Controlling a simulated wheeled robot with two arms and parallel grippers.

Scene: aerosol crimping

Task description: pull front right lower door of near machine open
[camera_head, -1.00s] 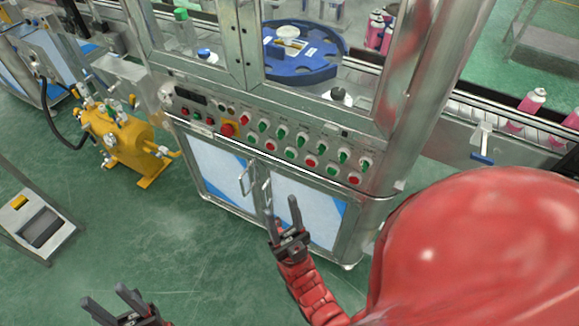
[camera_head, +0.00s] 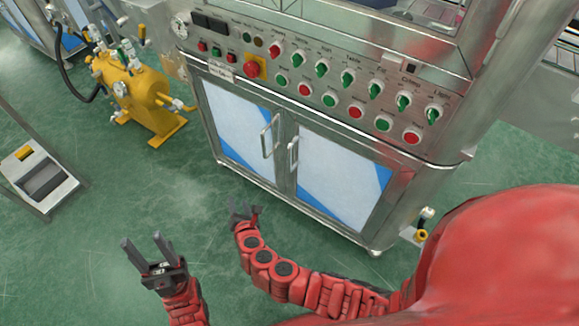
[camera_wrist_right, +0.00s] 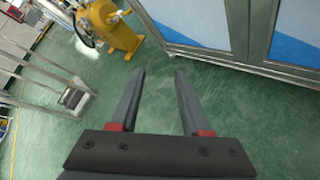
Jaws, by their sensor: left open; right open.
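The near machine's front right lower door (camera_head: 340,178) is a pale panel with blue corners in a metal frame, and it looks closed. Its upright handle (camera_head: 293,153) is at the door's left edge, beside the left door's handle (camera_head: 270,136). My right gripper (camera_head: 243,208) is low in front of the machine, below and left of the handles and apart from them. In the right wrist view its fingers (camera_wrist_right: 160,75) are open and empty, with floor between them and the cabinet's lower edge at upper right. My left gripper (camera_head: 147,245) is open and empty, further left over the floor.
The left lower door (camera_head: 240,122) also looks closed. A control panel (camera_head: 320,80) with buttons and knobs is above the doors. A yellow tank unit (camera_head: 138,95) stands left of the machine, and a metal stand (camera_head: 40,180) is at far left. Green floor between is clear.

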